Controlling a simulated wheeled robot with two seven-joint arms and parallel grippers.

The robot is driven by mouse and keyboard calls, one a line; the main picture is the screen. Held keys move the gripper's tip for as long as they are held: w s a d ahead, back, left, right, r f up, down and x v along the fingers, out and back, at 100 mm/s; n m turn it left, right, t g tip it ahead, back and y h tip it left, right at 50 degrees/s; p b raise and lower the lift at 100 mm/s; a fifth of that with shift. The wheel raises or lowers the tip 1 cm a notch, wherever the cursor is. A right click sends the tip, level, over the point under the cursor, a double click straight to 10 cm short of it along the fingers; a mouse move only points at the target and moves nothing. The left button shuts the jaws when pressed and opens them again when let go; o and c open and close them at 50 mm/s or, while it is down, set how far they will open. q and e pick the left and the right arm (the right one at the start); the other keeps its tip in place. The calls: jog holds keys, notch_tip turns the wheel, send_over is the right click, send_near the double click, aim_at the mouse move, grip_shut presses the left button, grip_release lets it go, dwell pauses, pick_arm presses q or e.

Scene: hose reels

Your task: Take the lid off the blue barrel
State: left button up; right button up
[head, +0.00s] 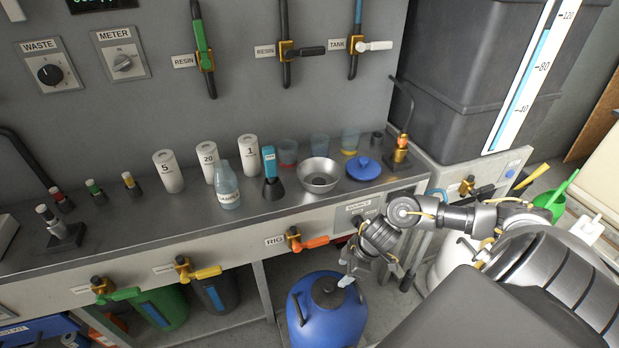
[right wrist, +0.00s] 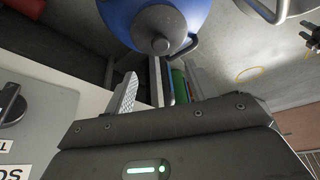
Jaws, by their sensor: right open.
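The blue barrel (head: 345,326) stands on the floor in front of the bench. Its dark grey round lid (head: 326,298) with a knob in the middle sits on top. My right gripper (head: 355,277) is open and empty, pointing down just to the right of the lid and apart from the knob, as far as I can tell. In the right wrist view the barrel (right wrist: 198,12) and its lid (right wrist: 155,22) show at the top, beyond the open fingers (right wrist: 160,88). A side handle shows on the barrel. My left gripper is not in view.
The bench front with an orange valve handle (head: 313,242) is close behind the barrel. Green (head: 168,308) and dark (head: 216,293) containers stand under the bench to the left. A blue lid (head: 363,168) and steel bowl (head: 319,177) lie on the bench top.

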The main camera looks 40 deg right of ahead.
jog(key=b, duration=0.1)
send_over(330, 287)
jog(key=s+d, duration=0.1)
notch_tip(330, 287, down, 5)
jog(key=shift+d+f, duration=0.1)
jog(key=shift+f, duration=0.05)
jog(key=b+x, duration=0.1)
jog(key=x, duration=0.2)
jog(key=shift+s+f, duration=0.1)
jog(key=shift+f, duration=0.75)
jog(key=c, duration=1.1)
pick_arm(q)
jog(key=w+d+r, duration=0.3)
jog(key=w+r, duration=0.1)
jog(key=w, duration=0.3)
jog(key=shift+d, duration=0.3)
pick_arm(e)
jog(key=shift+r, duration=0.1)
